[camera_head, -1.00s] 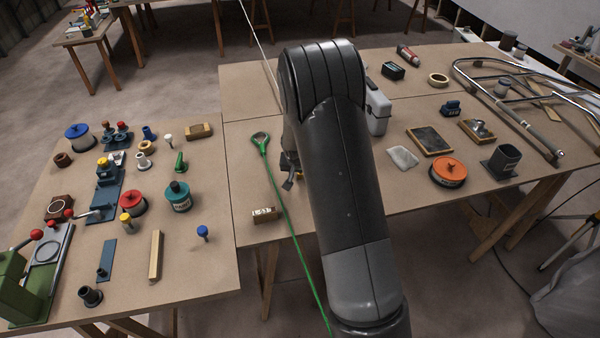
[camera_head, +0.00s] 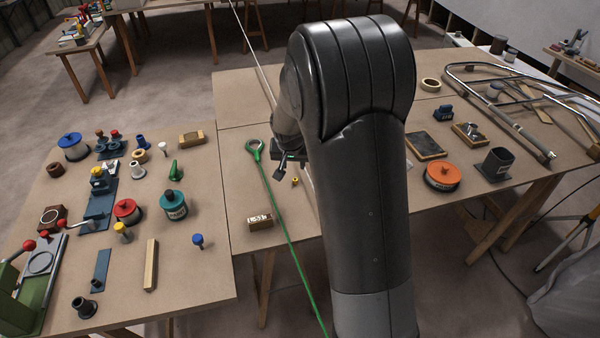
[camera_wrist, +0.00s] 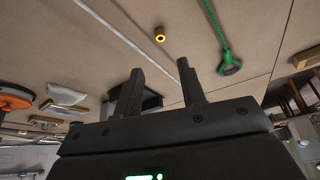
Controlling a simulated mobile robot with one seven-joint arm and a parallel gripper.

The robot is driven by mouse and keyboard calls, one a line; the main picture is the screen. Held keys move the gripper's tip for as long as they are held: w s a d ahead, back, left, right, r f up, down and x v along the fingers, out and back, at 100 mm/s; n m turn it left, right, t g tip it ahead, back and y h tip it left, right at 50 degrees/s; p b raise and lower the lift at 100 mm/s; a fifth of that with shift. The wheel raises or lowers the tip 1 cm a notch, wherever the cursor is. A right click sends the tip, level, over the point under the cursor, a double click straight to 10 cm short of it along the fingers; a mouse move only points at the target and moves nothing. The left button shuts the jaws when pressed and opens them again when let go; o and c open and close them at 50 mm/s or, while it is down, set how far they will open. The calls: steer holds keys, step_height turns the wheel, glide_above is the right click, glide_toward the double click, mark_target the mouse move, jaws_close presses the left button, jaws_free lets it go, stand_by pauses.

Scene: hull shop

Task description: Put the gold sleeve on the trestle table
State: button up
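The gold sleeve (camera_head: 295,181) is a small gold ring-like piece on the bare top of the trestle table (camera_head: 232,172), just right of the green rod. In the wrist view the gold sleeve (camera_wrist: 160,35) lies beyond the fingertips with its dark hole showing, apart from them. My gripper (camera_head: 284,165) is above the table, partly hidden behind my arm. In the wrist view my gripper (camera_wrist: 157,70) has two dark fingers spread with a gap and nothing held between them.
A second table (camera_head: 190,270) at left is crowded. My arm hides the table's middle.

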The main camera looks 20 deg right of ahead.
steer(key=s+r+n+t+y, duration=0.1)
steer(key=s+r+n, duration=0.1)
steer(key=s+r, duration=1.8)
steer(key=s+a+n, duration=0.1)
steer(key=s, duration=1.1)
steer(key=shift+s+a+f+n, duration=0.2)
steer(key=shift+a+f+n, duration=0.2)
